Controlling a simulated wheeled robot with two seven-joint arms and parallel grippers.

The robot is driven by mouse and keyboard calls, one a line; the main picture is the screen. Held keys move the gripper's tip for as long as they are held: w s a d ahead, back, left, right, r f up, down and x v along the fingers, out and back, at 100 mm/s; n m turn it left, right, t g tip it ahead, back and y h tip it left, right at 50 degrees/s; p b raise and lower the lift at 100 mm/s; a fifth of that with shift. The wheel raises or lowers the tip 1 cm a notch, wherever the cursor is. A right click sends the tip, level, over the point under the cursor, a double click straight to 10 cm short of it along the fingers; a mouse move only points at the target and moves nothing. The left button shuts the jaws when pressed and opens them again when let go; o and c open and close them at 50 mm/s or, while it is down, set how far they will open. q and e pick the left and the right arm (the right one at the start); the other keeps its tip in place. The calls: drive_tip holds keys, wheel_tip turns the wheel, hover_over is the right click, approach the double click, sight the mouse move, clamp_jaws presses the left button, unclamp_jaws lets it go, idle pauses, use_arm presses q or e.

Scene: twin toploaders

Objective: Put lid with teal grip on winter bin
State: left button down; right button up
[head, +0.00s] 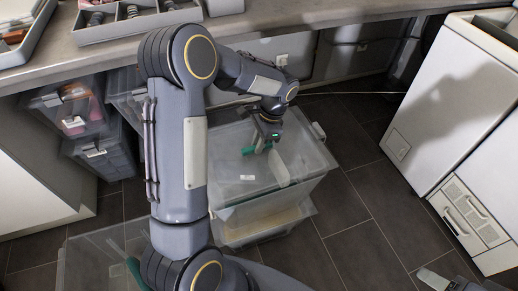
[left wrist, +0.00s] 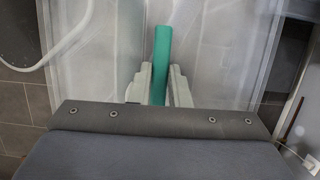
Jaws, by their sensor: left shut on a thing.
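A clear lid (head: 225,155) with a teal grip (head: 248,151) lies level over a translucent bin (head: 265,206) in the middle of the head view. I cannot tell whether it is fully seated on the rim. My left gripper (head: 267,143) reaches down from above and is shut on the teal grip, which also shows between the fingers in the left wrist view (left wrist: 162,55). A small white label (head: 248,177) shows, but its text is too small to read, so I cannot confirm the winter bin. My right gripper (head: 436,280) shows only partly at the bottom right.
Another clear lid or bin (head: 90,258) with a teal piece (head: 134,272) is at the bottom left, partly behind my arm. Filled bins (head: 75,110) stand under the counter (head: 260,22). White machines (head: 430,110) stand at the right. Dark floor between is clear.

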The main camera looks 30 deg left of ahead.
use_arm(q)
drive_tip(key=shift+f, duration=1.25)
drive_tip(key=shift+d+f+b, duration=0.1)
drive_tip(key=shift+f+b, duration=0.2)
drive_tip(key=c, duration=1.4)
unclamp_jaws()
drive_tip(key=shift+o, duration=0.2)
drive_tip(key=shift+r, duration=0.1)
